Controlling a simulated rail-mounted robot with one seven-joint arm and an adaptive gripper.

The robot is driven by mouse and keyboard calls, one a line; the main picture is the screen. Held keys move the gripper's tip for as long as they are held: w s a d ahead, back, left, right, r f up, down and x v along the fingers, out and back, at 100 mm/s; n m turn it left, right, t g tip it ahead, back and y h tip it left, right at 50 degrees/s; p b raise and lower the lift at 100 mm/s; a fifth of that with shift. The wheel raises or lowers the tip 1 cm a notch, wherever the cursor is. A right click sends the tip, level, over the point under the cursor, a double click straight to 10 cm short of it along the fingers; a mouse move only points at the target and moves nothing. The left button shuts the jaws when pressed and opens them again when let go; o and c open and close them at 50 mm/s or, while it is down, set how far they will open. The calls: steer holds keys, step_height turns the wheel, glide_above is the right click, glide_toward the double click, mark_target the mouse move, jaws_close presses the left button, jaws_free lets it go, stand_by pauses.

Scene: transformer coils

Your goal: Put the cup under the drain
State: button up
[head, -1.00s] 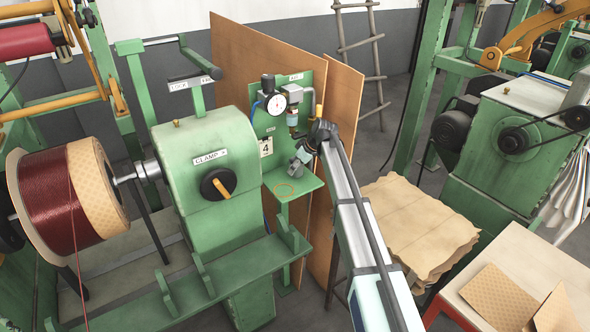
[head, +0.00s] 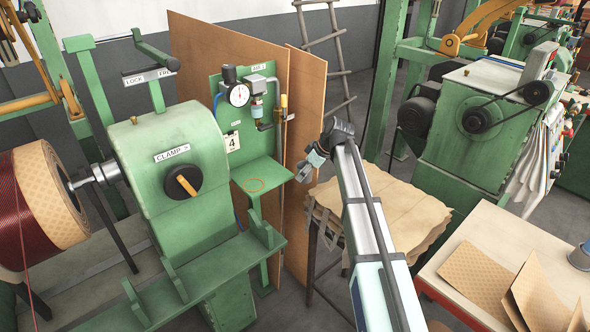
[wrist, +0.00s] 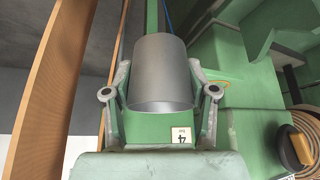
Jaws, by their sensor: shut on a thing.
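A grey metal cup (wrist: 160,72) is between the two fingers of my gripper (wrist: 160,85) in the wrist view, gripped at its sides. In the head view my gripper (head: 308,168) is to the right of a green shelf (head: 270,174), apart from it; the cup is too small there to make out clearly. The shelf bears an orange ring mark (head: 254,184). Above it, on a green panel, a regulator with a round gauge (head: 239,95) has a small pale bowl (head: 258,113) beside it. The drain opening itself is too small to see.
Brown boards (head: 290,80) stand behind the panel and extend to its right. The clamp machine (head: 165,160) is left of the shelf. A stack of brown sheets (head: 395,215) lies behind my arm at right. A card reading 4 (head: 232,142) hangs above the shelf.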

steer(key=shift+s+d, duration=0.25)
steer(key=shift+d, duration=0.05)
steer(key=shift+s+d+f+m+t, duration=0.1)
steer(key=shift+d+m+t, duration=0.2)
steer(key=shift+m, duration=0.4)
steer(key=s+d+r+m+t+h, duration=0.1)
steer(key=s+d+m+h, duration=0.1)
steer(key=s+d+m, duration=0.3)
steer(key=s+d+r+m+t+h, duration=0.1)
steer(key=s+d+m+h, duration=0.2)
steer(key=s, duration=0.9)
steer(key=d+m, duration=0.2)
steer(key=m, duration=0.1)
steer(key=shift+d+r+t, duration=0.2)
steer(key=shift+r+t, duration=0.1)
steer(key=shift+r, duration=0.1)
steer(key=shift+s, duration=0.1)
